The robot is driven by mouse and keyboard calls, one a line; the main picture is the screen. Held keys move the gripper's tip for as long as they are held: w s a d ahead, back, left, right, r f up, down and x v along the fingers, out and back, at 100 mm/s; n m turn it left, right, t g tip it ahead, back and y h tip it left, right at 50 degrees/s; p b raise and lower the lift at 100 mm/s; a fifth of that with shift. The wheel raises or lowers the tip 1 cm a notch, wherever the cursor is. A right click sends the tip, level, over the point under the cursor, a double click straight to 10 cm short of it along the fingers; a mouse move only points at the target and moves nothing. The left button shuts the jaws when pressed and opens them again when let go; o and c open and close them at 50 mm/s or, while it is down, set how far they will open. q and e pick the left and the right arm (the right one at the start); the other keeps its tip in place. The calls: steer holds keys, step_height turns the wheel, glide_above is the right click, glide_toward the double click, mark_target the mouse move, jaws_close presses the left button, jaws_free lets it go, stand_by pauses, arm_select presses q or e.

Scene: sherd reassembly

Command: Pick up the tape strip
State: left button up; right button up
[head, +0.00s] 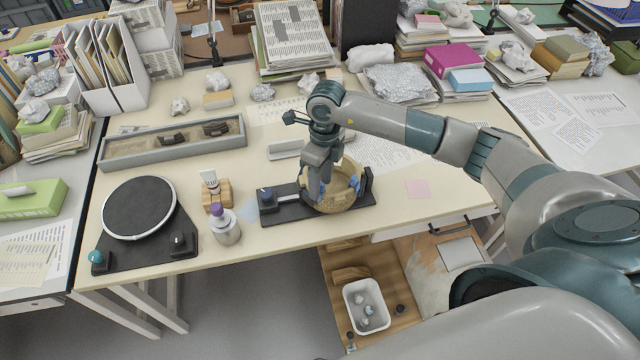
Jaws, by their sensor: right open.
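My right gripper (322,186) points down at the left rim of a tan bowl (344,194), with its jaws open. The bowl sits in a black holder (285,211) with a blue knob (265,195) at its left end. Small blue patches show at the bowl's left and right sides; I cannot tell whether they are holder pads or tape. I cannot make out a tape strip for certain; the gripper hides part of the bowl's left side. My left gripper is not in view.
A black turntable (139,209) stands at the left. A purple-capped bottle (225,228) and a small wooden stand (216,195) lie between it and the holder. A long grey tray (120,155) is behind.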

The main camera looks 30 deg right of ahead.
steer(key=shift+a+f, duration=0.1)
steer(key=shift+f, duration=0.95)
steer(key=c, duration=0.8)
